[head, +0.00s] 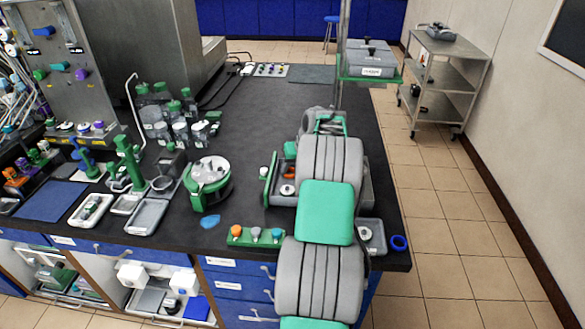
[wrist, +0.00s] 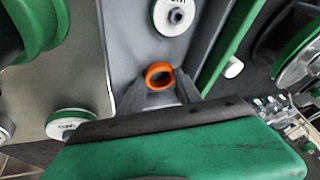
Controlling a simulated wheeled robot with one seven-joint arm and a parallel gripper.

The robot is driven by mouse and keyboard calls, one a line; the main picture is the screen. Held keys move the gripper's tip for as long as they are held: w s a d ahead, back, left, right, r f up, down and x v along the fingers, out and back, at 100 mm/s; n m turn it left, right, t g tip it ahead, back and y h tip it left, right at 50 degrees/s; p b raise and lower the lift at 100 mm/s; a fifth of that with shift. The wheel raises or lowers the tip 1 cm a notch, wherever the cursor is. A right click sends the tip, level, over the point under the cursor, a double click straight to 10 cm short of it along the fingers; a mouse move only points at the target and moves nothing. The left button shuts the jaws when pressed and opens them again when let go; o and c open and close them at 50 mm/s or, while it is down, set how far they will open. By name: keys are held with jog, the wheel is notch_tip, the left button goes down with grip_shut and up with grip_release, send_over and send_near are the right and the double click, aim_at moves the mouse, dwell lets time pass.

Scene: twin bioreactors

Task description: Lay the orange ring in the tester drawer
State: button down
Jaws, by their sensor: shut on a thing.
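The orange ring (wrist: 158,71) is between my gripper's (wrist: 160,82) fingertips in the wrist view, and the fingers are shut on it. A small part of the orange ring (head: 289,176) also shows in the head view, over the open tester drawer (head: 282,200). The drawer is a grey tray with a green front edge; its grey floor (wrist: 135,40) lies behind the ring in the wrist view. I cannot tell whether the ring touches that floor. A white disc with a grey centre (wrist: 175,16) lies in the drawer. My arm hides much of the tester in the head view.
A green strip with several coloured knobs (head: 256,236) lies in front of the drawer. A round green-and-white device (head: 208,182) stands to its left. A blue ring (head: 399,243) lies near the bench's right edge. The black bench top (head: 260,110) is clear farther back.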

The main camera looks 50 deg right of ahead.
jog(key=c, duration=1.1)
grip_release()
jog(key=v, duration=1.2)
jog(key=w+a+r+n, duration=0.1)
jog(key=w+a+r, duration=0.1)
jog(key=a, duration=1.1)
jog(key=w+a+r+n, duration=0.1)
jog(key=a+r+n, duration=0.1)
jog(key=a, duration=1)
jog(key=s+a+f+n, duration=0.1)
jog(key=s+a+f, duration=0.2)
jog(key=s+a, duration=0.5)
jog(key=s+a+f+n+g, duration=0.1)
jog(key=s+a+f+n, duration=0.1)
jog(key=s+a, duration=0.6)
jog(key=a+f, duration=0.1)
jog(key=a, duration=0.2)
jog(key=shift+s+a+g+b, duration=0.15)
jog(key=shift+a+g+b, duration=0.15)
jog(key=shift+a, duration=0.05)
